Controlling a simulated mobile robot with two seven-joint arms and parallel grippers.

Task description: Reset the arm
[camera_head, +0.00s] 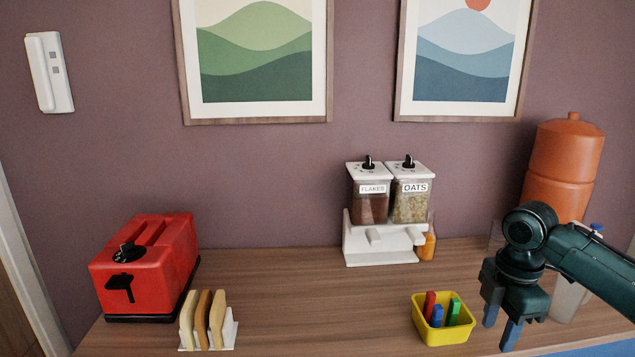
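My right arm comes in from the right edge of the head view. Its gripper (501,333) points down over the right part of the counter, just right of the yellow bin. The two blue-grey fingers are spread apart with nothing seen between them. Part of the right fingertip area is close to the counter's front; whether it touches the counter cannot be told. My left arm and gripper do not show in this view.
A wooden counter (290,300) holds a red toaster (150,262), a rack with bread slices (208,320), a cereal dispenser (383,250), a yellow bin (443,335) with coloured items and a terracotta dispenser (562,170). The counter's middle is clear.

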